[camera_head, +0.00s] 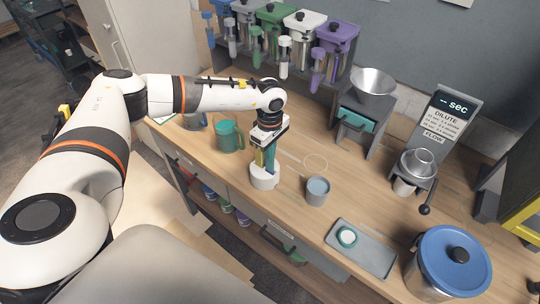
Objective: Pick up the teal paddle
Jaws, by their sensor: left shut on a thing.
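The teal paddle (271,160) shows as a narrow upright strip just below my left gripper (266,147). The gripper points down over a small white round holder (264,181) and is shut on the paddle. The paddle's lower end is at or inside the holder's mouth; I cannot tell whether it is clear of it. A yellow-olive strip (258,159) stands beside the paddle on its left. The gripper hides the paddle's upper part. My right gripper is not in view.
A teal mug (228,135) stands left of the holder and a grey-blue cup (317,191) right of it. A grey tray (361,248) and blue-lidded pot (449,261) are at the right. Colored dispensers (270,30) line the back. The wooden counter (310,225) has some free room.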

